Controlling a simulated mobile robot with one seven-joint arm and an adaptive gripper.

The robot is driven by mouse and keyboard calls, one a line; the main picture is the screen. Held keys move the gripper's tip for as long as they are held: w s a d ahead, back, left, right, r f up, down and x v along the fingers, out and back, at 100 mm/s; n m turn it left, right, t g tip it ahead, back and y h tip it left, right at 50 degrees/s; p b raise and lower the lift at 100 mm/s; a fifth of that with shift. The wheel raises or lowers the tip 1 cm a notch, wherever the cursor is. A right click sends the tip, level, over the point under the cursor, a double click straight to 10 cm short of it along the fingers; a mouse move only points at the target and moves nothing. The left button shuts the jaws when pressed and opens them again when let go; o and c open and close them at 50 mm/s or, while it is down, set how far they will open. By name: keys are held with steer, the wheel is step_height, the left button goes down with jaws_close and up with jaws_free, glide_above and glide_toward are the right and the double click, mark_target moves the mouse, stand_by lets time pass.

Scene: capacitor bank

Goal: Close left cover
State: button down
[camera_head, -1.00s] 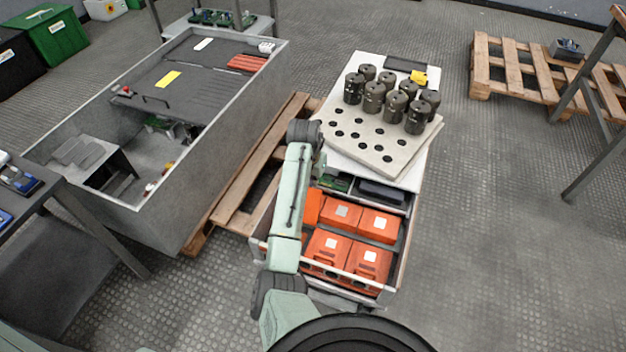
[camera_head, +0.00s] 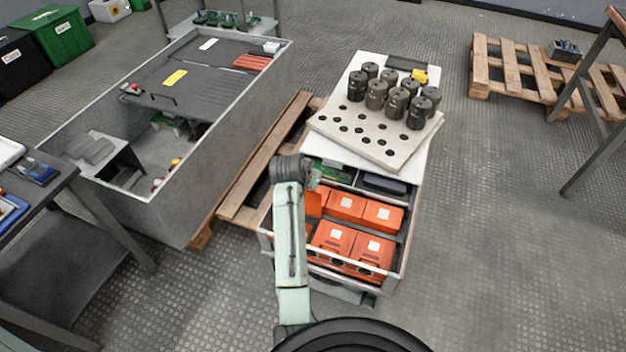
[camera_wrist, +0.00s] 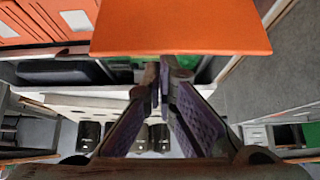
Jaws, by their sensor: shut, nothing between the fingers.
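Several orange covers with white labels, one of them at the front left (camera_head: 333,237), sit in the open front bay of the white cabinet (camera_head: 402,262). A plain orange panel (camera_head: 312,203) stands at the bay's left side, partly hidden by my arm; I cannot tell whether it is the left cover. In the wrist view a large plain orange panel (camera_wrist: 180,28) lies just beyond my fingertips; touching or apart is unclear. My gripper (camera_wrist: 164,65) is shut and empty, its fingers together. In the head view my arm mostly hides it at the bay's left back.
A pale board (camera_head: 372,142) with holes and several dark cylinders lies on the cabinet top. Another pallet (camera_head: 508,70) lies right. The floor (camera_head: 490,230) right of the cabinet is clear.

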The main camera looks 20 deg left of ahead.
mark_target(308, 193)
steer(key=s+t, duration=0.1)
steer(key=s, duration=0.2)
steer(key=s+t, duration=0.1)
steer(key=s, duration=0.2)
steer(key=shift+t+b, duration=0.3)
steer(key=shift+t, duration=0.1)
steer(key=s+f, duration=0.4)
steer(key=s, duration=0.3)
steer(key=shift+s+a+f, duration=0.15)
steer(key=shift+s+a, duration=0.1)
steer(key=shift+s, duration=0.15)
steer(key=v, duration=1.2)
